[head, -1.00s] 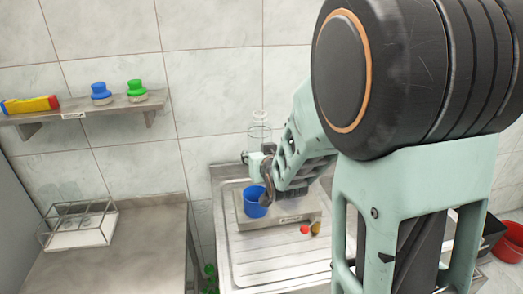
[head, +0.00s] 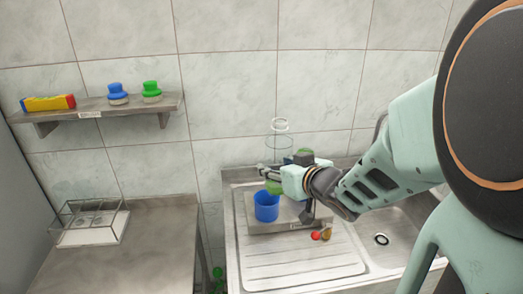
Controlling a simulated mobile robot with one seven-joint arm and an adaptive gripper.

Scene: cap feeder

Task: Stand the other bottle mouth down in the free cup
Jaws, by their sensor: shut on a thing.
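A clear bottle (head: 279,145) stands out above my gripper (head: 268,178) against the tiled wall. Its narrow ring-shaped end points up, and its lower part is hidden by the jaws. My gripper is shut on the bottle, a little above and behind the blue cup (head: 266,208) as seen in the head view. The blue cup is upright on a low grey stand (head: 270,228) at the sink's left side, and its inside looks empty as far as I can see. The right part of the stand is partly covered by my arm.
A small red piece (head: 316,236) and a brown one (head: 326,234) lie before the stand on the ribbed drainboard (head: 290,262). The sink basin (head: 385,232) is at right. A clear box (head: 92,222) stands on the left counter. A wall shelf (head: 105,107) holds two jars and a box.

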